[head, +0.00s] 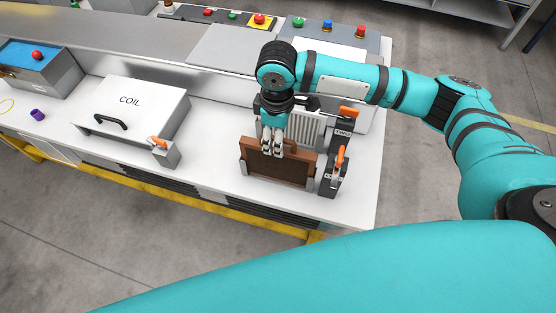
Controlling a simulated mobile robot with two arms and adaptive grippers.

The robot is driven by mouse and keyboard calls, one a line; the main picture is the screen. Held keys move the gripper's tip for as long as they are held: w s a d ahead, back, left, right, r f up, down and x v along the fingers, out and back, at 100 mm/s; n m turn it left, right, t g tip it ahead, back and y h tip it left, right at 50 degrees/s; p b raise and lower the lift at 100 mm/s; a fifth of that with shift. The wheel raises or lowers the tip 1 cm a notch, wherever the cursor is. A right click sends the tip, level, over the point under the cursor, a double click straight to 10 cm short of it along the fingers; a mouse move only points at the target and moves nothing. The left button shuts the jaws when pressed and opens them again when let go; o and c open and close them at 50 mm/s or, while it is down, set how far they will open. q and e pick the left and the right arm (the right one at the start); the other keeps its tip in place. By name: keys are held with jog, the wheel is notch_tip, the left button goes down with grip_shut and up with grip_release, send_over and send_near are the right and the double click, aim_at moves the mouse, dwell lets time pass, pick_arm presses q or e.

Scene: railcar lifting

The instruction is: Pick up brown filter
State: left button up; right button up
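The brown filter (262,165) is a flat brown panel standing upright near the front edge of the white worktop, between grey side brackets. A brown handle (291,145) shows at its top edge. My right gripper (272,151) points down at the top of the brown filter, with its fingertips at the handle. The fingers look close together and hide part of the handle. I cannot tell whether they grip it. My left gripper is not in view.
A white ribbed filter (306,130) stands just behind. Stands with orange levers (340,158) are close on the right. A white COIL box (132,105) with a black handle lies to the left. Worktop (208,160) between them is clear.

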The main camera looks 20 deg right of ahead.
aim_at(278, 160)
jog(key=shift+s+f, duration=0.1)
jog(key=shift+f, duration=0.3)
notch_tip(278, 160, down, 4)
jog(key=shift+r+p, duration=0.15)
jog(key=shift+p, duration=0.75)
jog(key=shift+f, duration=0.4)
grip_shut()
jog(key=shift+r, duration=0.1)
